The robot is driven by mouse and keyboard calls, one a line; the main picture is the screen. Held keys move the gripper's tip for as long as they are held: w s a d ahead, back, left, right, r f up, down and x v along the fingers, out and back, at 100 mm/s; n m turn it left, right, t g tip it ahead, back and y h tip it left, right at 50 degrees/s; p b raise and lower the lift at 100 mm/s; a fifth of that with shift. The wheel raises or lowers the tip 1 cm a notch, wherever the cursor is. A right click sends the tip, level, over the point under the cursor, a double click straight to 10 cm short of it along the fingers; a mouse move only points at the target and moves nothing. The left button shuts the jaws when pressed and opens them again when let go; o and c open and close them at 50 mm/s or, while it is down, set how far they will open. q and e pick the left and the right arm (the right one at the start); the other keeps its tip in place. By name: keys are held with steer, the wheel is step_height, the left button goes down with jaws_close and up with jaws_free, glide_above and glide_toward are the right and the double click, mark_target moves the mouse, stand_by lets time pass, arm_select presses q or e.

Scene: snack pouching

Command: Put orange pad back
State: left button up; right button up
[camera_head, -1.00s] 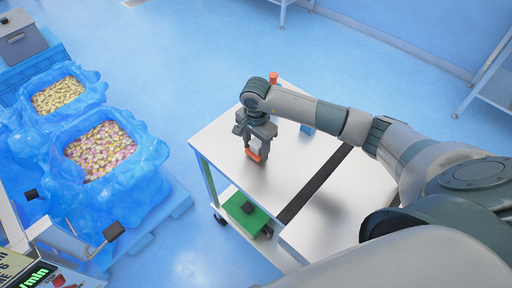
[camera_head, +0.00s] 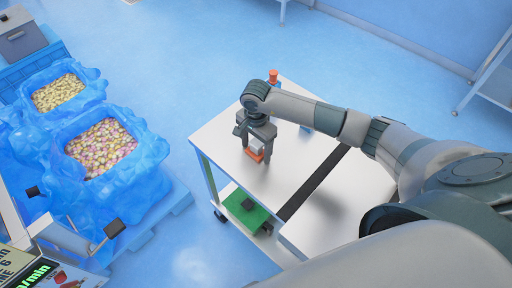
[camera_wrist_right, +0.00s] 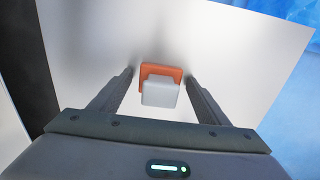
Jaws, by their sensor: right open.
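The orange pad (camera_head: 255,155) with a pale block-shaped grip on it sits at the near-left part of the white table top (camera_head: 222,140). In the right wrist view the orange pad (camera_wrist_right: 161,70) shows behind the pale block (camera_wrist_right: 160,92). My right gripper (camera_head: 257,152) points down over it. In the wrist view its two fingers (camera_wrist_right: 160,85) stand apart on either side of the pad and block, with a gap on each side. Whether the pad touches the table is hard to tell. My left gripper is not in view.
An orange-topped item (camera_head: 273,76) and a blue item (camera_head: 306,130) are at the table's far side. A black strip (camera_head: 313,183) crosses the table. A green tray (camera_head: 246,212) is on the lower shelf. Blue-lined bins (camera_head: 146,180) of snacks stand left.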

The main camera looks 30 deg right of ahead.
mark_target(256, 143)
steer(key=shift+r, duration=0.1)
steer(key=shift+r, duration=0.1)
step_height(256, 143, up, 11)
steer(key=b, duration=0.5)
steer(key=shift+r, duration=0.45)
